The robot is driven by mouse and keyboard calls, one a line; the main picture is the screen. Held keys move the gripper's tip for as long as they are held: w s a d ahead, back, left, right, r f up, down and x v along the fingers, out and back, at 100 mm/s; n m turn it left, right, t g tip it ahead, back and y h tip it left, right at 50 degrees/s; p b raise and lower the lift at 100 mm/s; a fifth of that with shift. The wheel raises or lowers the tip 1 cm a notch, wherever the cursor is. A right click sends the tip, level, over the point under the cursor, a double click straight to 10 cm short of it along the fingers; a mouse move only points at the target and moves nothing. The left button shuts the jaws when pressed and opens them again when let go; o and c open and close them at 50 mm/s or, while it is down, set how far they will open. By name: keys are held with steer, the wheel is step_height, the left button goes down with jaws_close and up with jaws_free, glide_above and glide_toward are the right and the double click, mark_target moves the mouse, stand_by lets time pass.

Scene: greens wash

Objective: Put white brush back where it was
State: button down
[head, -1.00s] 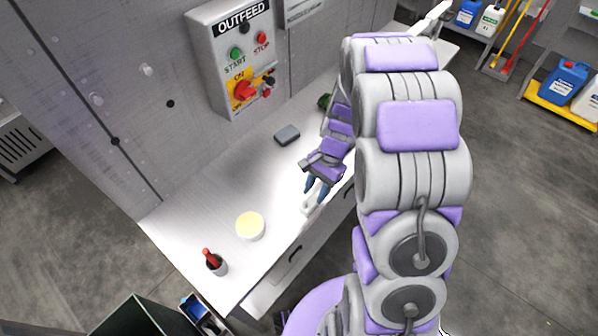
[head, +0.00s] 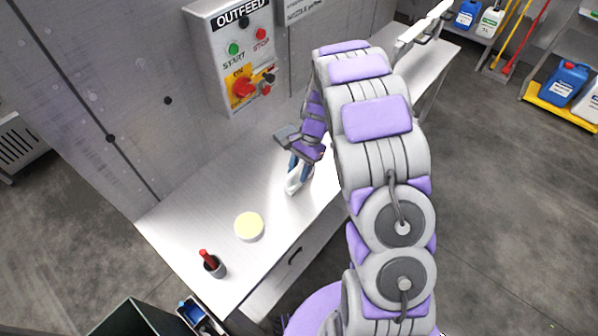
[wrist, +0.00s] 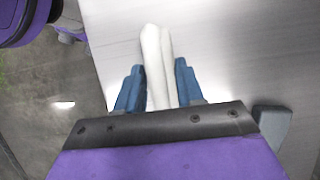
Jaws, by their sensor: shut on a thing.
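The white brush (head: 293,185) is held in my gripper (head: 299,169), low over the metal table (head: 190,212). In the wrist view the white brush (wrist: 157,55) lies lengthwise between the two blue fingers of my gripper (wrist: 158,86), which are shut on it. Its white end points away from the palm. I cannot tell whether the brush touches the table. The bristles cannot be made out.
A grey block (wrist: 272,126) lies beside my gripper. The outfeed control box (head: 236,55) is on the wall behind. Bare tabletop lies left of my gripper.

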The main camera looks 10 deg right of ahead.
steer(key=c, duration=0.7)
jaws_free()
steer(key=shift+f, duration=0.25)
steer(key=p+v, duration=0.2)
steer(key=v, duration=0.8)
steer(key=shift+w+d+r, duration=0.1)
steer(key=shift+r, duration=0.25)
steer(key=shift+w+d+r+p, duration=0.1)
steer(key=shift+d+r+p, duration=0.2)
steer(key=shift+r, duration=0.3)
steer(key=shift+a+r, duration=0.1)
steer(key=shift+r, duration=0.05)
steer(key=s+a+r+n+h, duration=0.2)
steer(key=s+r+n, duration=0.35)
steer(key=s, duration=0.75)
steer(key=s+a+r+n+h, duration=0.1)
steer(key=s+a+r+n, duration=0.1)
steer(key=s+r, duration=0.9)
steer(key=s+f+n, duration=0.3)
steer(key=s+f, duration=0.1)
steer(key=s, duration=0.8)
steer(key=shift+s+d+f+t+h, duration=0.15)
steer(key=shift+s+d+t+h, duration=0.15)
steer(key=shift+s+t+h, duration=0.1)
